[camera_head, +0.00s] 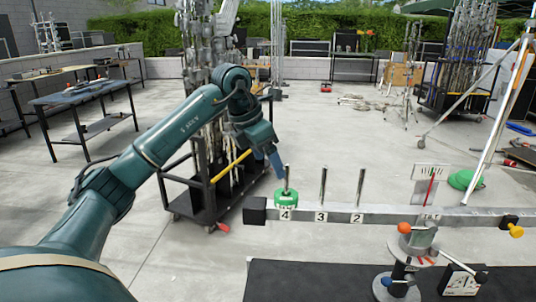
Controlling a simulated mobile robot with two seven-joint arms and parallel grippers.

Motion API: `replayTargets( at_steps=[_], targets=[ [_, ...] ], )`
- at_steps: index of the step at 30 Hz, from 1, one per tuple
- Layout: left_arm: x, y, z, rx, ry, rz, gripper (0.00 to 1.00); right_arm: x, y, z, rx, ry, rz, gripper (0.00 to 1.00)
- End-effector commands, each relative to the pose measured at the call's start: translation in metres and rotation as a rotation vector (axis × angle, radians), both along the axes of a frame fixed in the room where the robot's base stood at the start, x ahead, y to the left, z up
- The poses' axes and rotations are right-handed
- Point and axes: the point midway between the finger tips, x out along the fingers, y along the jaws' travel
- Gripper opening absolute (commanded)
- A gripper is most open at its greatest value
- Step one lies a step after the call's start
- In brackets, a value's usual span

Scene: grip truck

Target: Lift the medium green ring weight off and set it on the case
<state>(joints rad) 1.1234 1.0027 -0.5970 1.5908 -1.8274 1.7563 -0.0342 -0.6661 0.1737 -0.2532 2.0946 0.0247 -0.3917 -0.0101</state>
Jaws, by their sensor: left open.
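The green ring weight (285,199) sits low around the metal peg above the label 4, near the left end of a grey beam (390,217). The peg's tip stands up out of the ring. My left gripper (277,163) is open, reaching down from the upper left, just above the ring and close beside the peg's top. Its fingers are small in view and partly overlap each other. I cannot make out a case for certain; a flat black top (320,283) lies at the bottom. My right gripper is not in view.
Two bare pegs (323,184) stand above labels 3 and 2. A black block (255,210) caps the beam's left end. A stand with an orange ball (404,228) rises at the right. A black cart with metal stands (208,185) is behind my left arm.

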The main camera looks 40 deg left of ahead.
Motion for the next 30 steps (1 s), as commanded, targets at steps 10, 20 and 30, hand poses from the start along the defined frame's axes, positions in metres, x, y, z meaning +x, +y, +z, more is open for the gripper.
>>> replayTargets(
  at_steps=[10, 20, 30],
  targets=[
    [0.022, -0.013, -0.063, -0.004, 0.006, -0.004, 0.81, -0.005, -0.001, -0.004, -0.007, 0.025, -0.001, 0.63],
    [0.039, -0.020, -0.104, -0.005, 0.002, -0.003, 0.81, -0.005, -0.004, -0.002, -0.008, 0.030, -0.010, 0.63],
    [0.041, -0.021, -0.110, -0.004, 0.000, -0.004, 0.81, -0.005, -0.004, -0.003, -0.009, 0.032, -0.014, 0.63]
  ],
)
